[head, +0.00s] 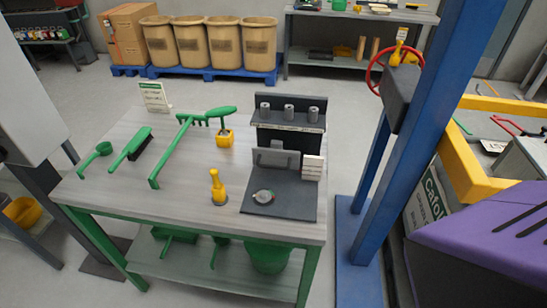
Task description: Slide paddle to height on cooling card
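Neither of my grippers shows in the head view. A small white card with lines (312,168) stands at the station's right side. Another white card with a green heading (154,97) stands at the table's back left. I cannot read which is the cooling card. A round grey dial-like piece (264,196) lies on the station's dark base (290,205).
Green tools lie on the table: a scoop (103,148), a brush (130,150) and a rake (185,135). A yellow-handled tool (217,187) stands near the front. A blue post (425,140) with a red handwheel (376,72) rises right of the table.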

